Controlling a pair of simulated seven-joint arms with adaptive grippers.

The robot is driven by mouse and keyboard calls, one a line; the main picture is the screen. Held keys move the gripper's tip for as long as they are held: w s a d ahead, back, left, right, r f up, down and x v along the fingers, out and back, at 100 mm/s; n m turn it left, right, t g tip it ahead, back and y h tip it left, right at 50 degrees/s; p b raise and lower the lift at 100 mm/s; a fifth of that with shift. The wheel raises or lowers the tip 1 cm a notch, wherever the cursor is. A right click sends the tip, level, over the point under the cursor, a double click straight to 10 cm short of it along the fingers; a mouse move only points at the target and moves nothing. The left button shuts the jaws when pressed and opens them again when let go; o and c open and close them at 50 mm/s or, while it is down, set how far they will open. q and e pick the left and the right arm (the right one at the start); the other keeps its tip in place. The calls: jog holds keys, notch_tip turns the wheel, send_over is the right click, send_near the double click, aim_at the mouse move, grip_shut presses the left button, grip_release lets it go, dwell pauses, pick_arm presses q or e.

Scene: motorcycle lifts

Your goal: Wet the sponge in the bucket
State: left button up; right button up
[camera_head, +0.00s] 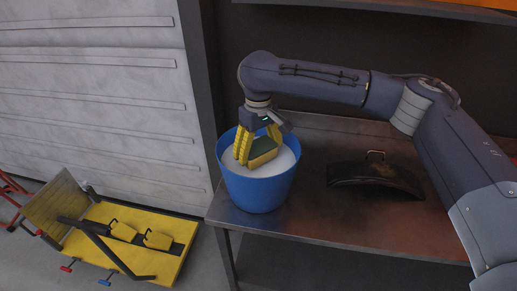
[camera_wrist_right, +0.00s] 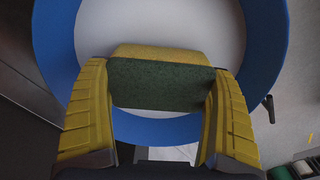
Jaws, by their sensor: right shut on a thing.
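The blue bucket (camera_head: 258,193) stands at the left end of the metal workbench and holds a whitish liquid (camera_head: 283,161). The sponge (camera_head: 263,152), yellow with a dark green side, is in my right gripper (camera_head: 258,150) at the bucket's mouth. The right wrist view shows the sponge (camera_wrist_right: 160,85) between the two yellow fingers, over the white liquid and inside the blue rim (camera_wrist_right: 55,45). My right gripper is shut on it. I cannot tell whether the sponge's lower edge touches the liquid. My left gripper is not in view.
A dark curved panel with a handle (camera_head: 375,176) lies on the workbench (camera_head: 330,222) right of the bucket. A yellow motorcycle lift (camera_head: 125,245) stands on the floor at left. A pale slatted shutter (camera_head: 95,90) is behind it.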

aim_at(258, 146)
jog(key=shift+f, duration=0.5)
dwell(1.2)
jog(key=shift+r, duration=3.55)
jog(key=shift+a, duration=0.1)
